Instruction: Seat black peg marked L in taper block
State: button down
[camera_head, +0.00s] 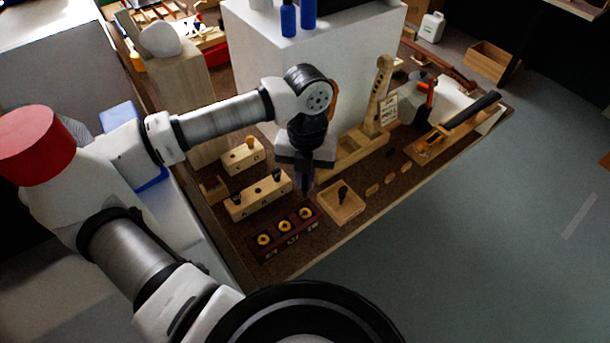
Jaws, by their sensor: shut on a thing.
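My gripper (307,180) points down over the bench, above the gap between a long light wooden block and a small square tray. It is shut on a dark, slim thing that looks like a black peg; the fingers hide most of it, and no mark is readable. The light wooden block (258,195) has dark pegs standing in its top at both ends. In front of it lies a dark red block (283,240) with several brass-ringed dark holes and small labels. I cannot tell for certain which of these is the taper block.
A shorter wooden block (243,158) with an orange-brown piece stands behind. A white box (270,65) stands at the back.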

aim_at(305, 196)
jog(key=shift+f+b, duration=0.15)
jog(key=shift+b, duration=0.4)
notch_tip(305, 196, down, 6)
jog(key=b, duration=0.6)
jog(key=shift+r, duration=0.2)
jog(key=shift+b, duration=1.25)
dwell(0.9)
jog(key=shift+f+b, duration=2.45)
jog(key=shift+b, duration=0.3)
jog(key=c, duration=1.5)
grip_release()
jog(key=shift+o, duration=0.2)
notch_tip(305, 196, up, 14)
jog(key=w, duration=0.1)
jog(key=shift+w+d+b, duration=0.15)
jog(key=shift+w+b, duration=0.05)
jog(key=shift+b, duration=0.15)
